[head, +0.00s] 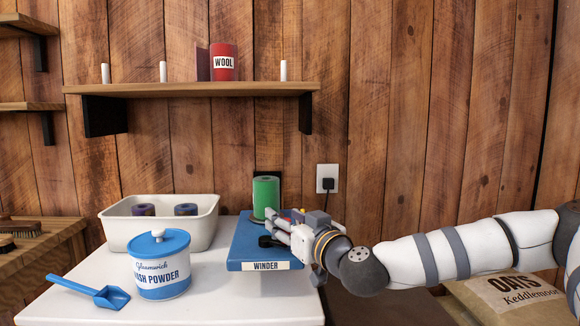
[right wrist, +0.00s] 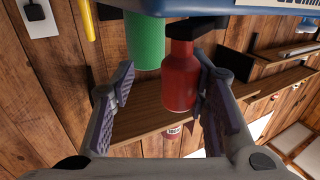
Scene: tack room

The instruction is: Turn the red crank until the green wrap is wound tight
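The blue winder (head: 245,245) sits on the white table, with the green wrap (head: 266,193) standing upright at its back. In the head view my right gripper (head: 273,229) reaches over the winder from the right and mostly hides the crank. In the right wrist view the red crank handle (right wrist: 180,78) is between the two spread fingers of the right gripper (right wrist: 163,80). The right-hand finger is close beside the handle; a clear gap shows on the left. The green wrap (right wrist: 145,42) shows behind it. My left gripper is not in view.
A lidded wash powder tub (head: 160,268), a blue scoop (head: 105,296) and a cream bin (head: 207,229) with two spools stand left of the winder. A shelf (head: 190,88) with a red wool tin (head: 223,62) is above. An oats sack (head: 505,297) is at lower right.

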